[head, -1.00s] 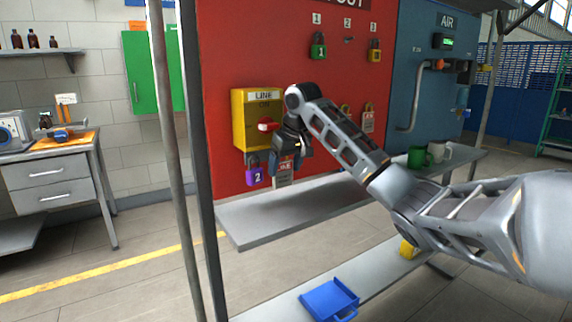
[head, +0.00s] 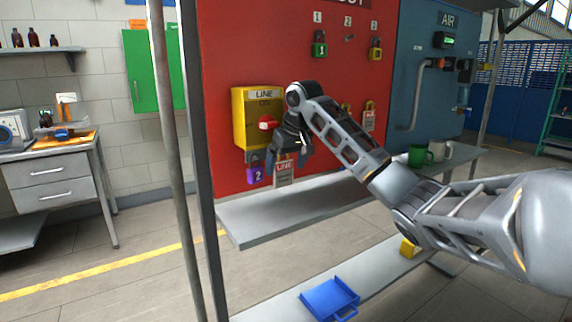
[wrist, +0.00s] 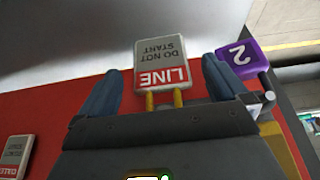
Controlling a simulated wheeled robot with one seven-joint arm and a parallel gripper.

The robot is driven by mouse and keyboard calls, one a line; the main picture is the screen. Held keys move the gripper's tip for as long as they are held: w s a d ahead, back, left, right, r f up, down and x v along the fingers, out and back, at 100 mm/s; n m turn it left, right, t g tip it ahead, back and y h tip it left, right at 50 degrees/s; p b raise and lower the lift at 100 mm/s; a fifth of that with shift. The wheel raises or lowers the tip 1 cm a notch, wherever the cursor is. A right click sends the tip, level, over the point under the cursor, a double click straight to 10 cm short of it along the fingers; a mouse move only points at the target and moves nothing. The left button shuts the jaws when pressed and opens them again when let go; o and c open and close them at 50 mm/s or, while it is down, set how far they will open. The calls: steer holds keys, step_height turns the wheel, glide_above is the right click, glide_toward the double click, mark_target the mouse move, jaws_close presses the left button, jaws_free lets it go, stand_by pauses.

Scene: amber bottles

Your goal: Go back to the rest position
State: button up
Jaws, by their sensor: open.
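My gripper (head: 296,152) is in front of the red board, just right of the yellow LINE box (head: 243,128) with its red handle (head: 267,123). In the wrist view its blue fingers (wrist: 160,85) are spread wide apart. A white and red LINE tag (head: 284,174) hangs below the gripper in the head view. In the wrist view the tag (wrist: 162,62) shows between the fingers, with gaps on both sides. A purple padlock marked 2 (head: 254,172) hangs under the box. It also shows beside the right finger in the wrist view (wrist: 240,58).
A grey shelf (head: 265,222) runs below the board, with a green mug (head: 417,155) and a pale mug (head: 438,150) at its right. A blue tray (head: 329,298) lies on the lower shelf. Upright posts (head: 165,120) stand left of the board.

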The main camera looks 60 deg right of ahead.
steer(key=b+v, duration=0.1)
steer(key=v, duration=0.6)
steer(key=shift+r, duration=0.3)
steer(key=shift+s+a, duration=0.1)
steer(key=shift+s, duration=0.05)
